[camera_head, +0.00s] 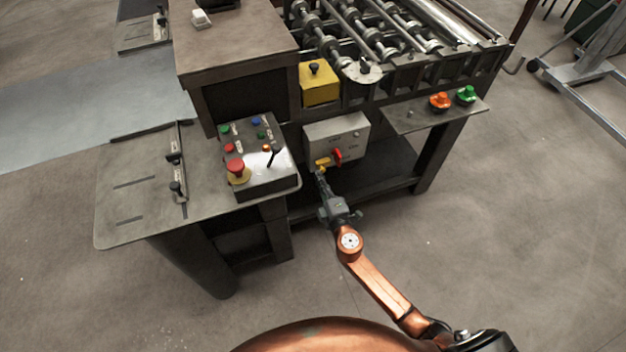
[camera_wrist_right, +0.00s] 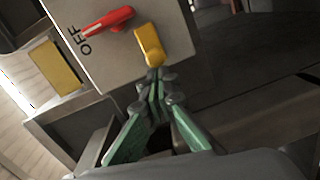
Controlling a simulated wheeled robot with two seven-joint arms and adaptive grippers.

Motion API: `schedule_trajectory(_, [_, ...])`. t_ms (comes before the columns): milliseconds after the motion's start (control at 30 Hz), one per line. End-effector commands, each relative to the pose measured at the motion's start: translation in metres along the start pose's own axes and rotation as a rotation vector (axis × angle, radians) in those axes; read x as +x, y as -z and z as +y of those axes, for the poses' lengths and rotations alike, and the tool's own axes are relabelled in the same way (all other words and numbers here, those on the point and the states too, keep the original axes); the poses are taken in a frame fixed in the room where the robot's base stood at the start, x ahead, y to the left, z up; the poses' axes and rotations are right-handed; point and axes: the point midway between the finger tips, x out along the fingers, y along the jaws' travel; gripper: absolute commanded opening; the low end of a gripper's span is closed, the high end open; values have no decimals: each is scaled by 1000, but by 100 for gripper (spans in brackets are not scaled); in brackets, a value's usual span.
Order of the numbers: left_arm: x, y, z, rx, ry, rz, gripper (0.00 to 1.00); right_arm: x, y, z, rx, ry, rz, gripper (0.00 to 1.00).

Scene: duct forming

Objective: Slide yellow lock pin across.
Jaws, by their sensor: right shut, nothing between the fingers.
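The yellow lock pin (camera_head: 322,163) sits on the front of a grey switch box (camera_head: 350,132), beside a red switch handle (camera_head: 338,156). In the right wrist view the yellow lock pin (camera_wrist_right: 150,45) stands just beyond my fingertips, and the red handle (camera_wrist_right: 108,20) lies to its left, by the word OFF. My right gripper (camera_head: 320,174) is shut and empty, its tips at the near end of the pin; it also shows in the wrist view (camera_wrist_right: 156,80). I cannot tell whether the tips touch the pin. My left gripper is not in view.
A control panel (camera_head: 262,180) with a red mushroom button and a black lever stands left of the switch box. A shelf (camera_head: 440,115) with orange and green buttons juts out on the right. Rollers fill the machine top behind. The floor at the front right is clear.

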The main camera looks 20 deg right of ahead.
Motion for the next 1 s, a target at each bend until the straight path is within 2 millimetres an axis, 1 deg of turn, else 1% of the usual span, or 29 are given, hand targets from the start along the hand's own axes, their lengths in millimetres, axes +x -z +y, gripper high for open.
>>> schedule_trajectory(33, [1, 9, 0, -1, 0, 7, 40, 0, -10, -2, -2, 1, -2, 0])
schedule_trajectory(100, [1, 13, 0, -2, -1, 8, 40, 0, -15, 0, 0, 1, -1, 0])
schedule_trajectory(467, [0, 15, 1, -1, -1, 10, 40, 0, -14, 2, 0, -1, -4, 0])
schedule_trajectory(567, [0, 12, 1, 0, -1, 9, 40, -2, -6, 3, 1, -1, -3, 0])
schedule_trajectory(667, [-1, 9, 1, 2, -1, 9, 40, -4, 11, 3, 3, 0, 0, 0])
schedule_trajectory(733, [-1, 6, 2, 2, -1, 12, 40, -7, 27, 3, 5, 1, 4, 0])
schedule_trajectory(767, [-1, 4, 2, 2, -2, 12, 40, -10, 31, 2, 3, 2, 4, 0])
schedule_trajectory(800, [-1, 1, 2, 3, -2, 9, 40, -23, 27, 1, 0, 3, 2, 0])
schedule_trajectory(900, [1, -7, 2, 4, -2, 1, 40, -47, 27, 0, 1, 3, 3, 0])
schedule_trajectory(1000, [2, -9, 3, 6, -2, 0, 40, -68, 26, 0, 0, 3, 1, 0])
